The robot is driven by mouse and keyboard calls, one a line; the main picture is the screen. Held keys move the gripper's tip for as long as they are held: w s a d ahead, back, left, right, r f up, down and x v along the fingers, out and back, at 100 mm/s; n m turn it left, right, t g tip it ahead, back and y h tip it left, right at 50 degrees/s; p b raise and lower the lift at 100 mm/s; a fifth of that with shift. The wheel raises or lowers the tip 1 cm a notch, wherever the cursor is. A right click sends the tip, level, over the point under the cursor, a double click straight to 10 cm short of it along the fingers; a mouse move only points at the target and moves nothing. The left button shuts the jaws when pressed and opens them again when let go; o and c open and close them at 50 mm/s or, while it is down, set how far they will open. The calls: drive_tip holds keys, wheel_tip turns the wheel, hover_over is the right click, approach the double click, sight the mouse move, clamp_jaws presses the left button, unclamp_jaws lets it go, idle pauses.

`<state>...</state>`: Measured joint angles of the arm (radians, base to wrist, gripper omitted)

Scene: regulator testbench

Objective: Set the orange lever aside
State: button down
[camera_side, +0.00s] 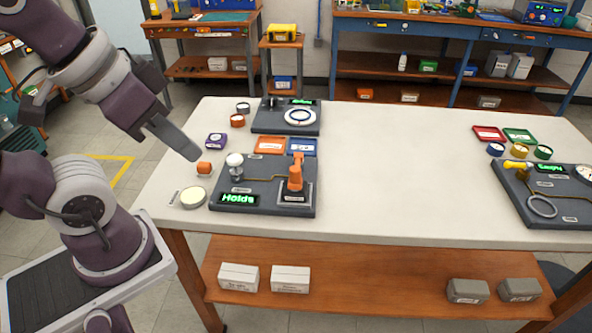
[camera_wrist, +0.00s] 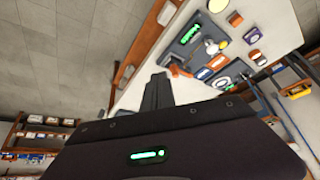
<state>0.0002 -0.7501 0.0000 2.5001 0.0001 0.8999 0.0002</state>
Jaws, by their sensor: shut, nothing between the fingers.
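The orange lever (camera_side: 296,174) stands upright on the right part of a dark grey test panel (camera_side: 262,190), which shows a green "Holds" display. In the wrist view the lever (camera_wrist: 180,71) appears just right of my fingertips. My gripper (camera_side: 192,152) is shut and empty, raised above the left end of the white table, left of the panel and apart from the lever. Its closed fingers (camera_wrist: 158,80) show dark in the wrist view. A white round knob (camera_side: 235,160) sits on the panel's left side.
Behind the panel lie an orange tray (camera_side: 271,145) and a blue tray (camera_side: 302,146), then a second panel (camera_side: 285,117). A small orange block (camera_side: 204,168), purple box (camera_side: 216,140) and round dish (camera_side: 193,197) are at left. The table's middle (camera_side: 410,165) is clear.

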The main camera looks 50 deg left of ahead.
drive_tip(key=c, duration=2.1)
unclamp_jaws()
drive_tip(key=o, duration=0.4)
drive_tip(key=shift+w+r, duration=0.1)
drive_tip(key=shift+w, duration=0.2)
drive_tip(key=o, duration=0.5)
drive_tip(key=shift+m+g, duration=0.7)
drive_tip(key=shift+g, duration=0.1)
drive_tip(key=w, duration=0.6)
drive_tip(key=shift+a, duration=0.25)
drive_tip(key=shift+c, duration=0.2)
drive_tip(key=m+g, duration=0.4)
hover_over(296, 168)
drive_tip(key=f, duration=1.2)
drive_tip(key=shift+s+d, duration=0.1)
drive_tip(key=shift+s, duration=0.15)
drive_tip(key=f, duration=0.6)
drive_tip(key=shift+w+f, duration=0.2)
drive_tip(key=shift+f, duration=0.65)
clamp_jaws()
